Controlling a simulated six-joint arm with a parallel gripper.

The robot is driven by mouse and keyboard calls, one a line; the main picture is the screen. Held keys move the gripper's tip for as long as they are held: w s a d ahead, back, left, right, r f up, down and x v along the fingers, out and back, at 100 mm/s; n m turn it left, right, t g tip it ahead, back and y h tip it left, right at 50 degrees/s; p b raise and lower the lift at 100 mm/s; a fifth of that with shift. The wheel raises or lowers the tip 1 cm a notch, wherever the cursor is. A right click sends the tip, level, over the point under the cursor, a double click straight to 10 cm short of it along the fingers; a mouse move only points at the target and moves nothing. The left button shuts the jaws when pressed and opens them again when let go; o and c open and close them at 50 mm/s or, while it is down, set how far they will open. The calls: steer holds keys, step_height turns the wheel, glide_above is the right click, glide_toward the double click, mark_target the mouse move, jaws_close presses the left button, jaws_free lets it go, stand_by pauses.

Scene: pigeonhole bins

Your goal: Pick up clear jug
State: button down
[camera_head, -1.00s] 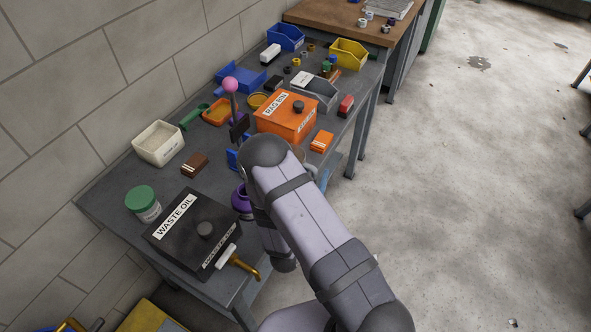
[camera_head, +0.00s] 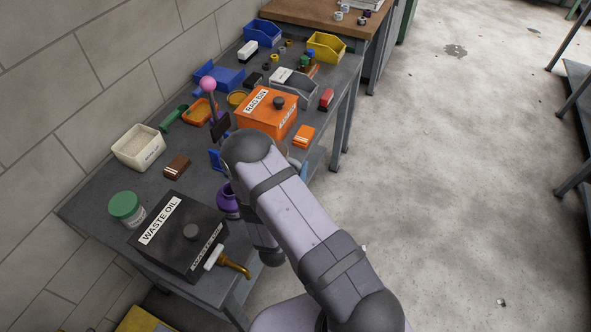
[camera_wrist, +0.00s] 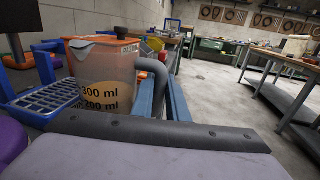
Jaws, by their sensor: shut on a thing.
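The jug looks upright. Whether it touches the bench is hidden.
A blue rack (camera_wrist: 50,100) is close left of the jug. The orange rag bin (camera_head: 257,122), black waste oil box (camera_head: 165,247), purple vessel (camera_head: 228,200) and orange block (camera_head: 304,136) crowd the bench. The floor (camera_head: 450,180) at right is open.

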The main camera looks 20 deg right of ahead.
steer(key=shift+r+b, duration=0.35)
steer(key=shift+r, duration=4.5)
steer(key=shift+a, duration=0.1)
steer(key=s+a+m+g+h, duration=0.2)
steer(key=s+a, duration=0.4)
steer(key=s, duration=0.3)
steer(key=s+a+r+m+g+h+p, duration=0.1)
steer(key=s+a, duration=0.4)
steer(key=s, duration=0.5)
steer(key=shift+a+r+m+g+h, duration=0.15)
steer(key=shift+a+m+g+h, duration=0.2)
steer(key=shift+m+g+h, duration=0.55)
steer(key=shift+n, duration=0.3)
steer(key=w+a+r+n+g+p, duration=0.2)
steer(key=w+r+n+p, duration=0.1)
steer(key=w+n+p, duration=0.3)
steer(key=n+p, duration=0.2)
steer(key=n, duration=0.1)
steer(key=shift+w+a+y, duration=0.15)
steer(key=shift+a+y, duration=0.15)
steer(key=shift+a, duration=0.05)
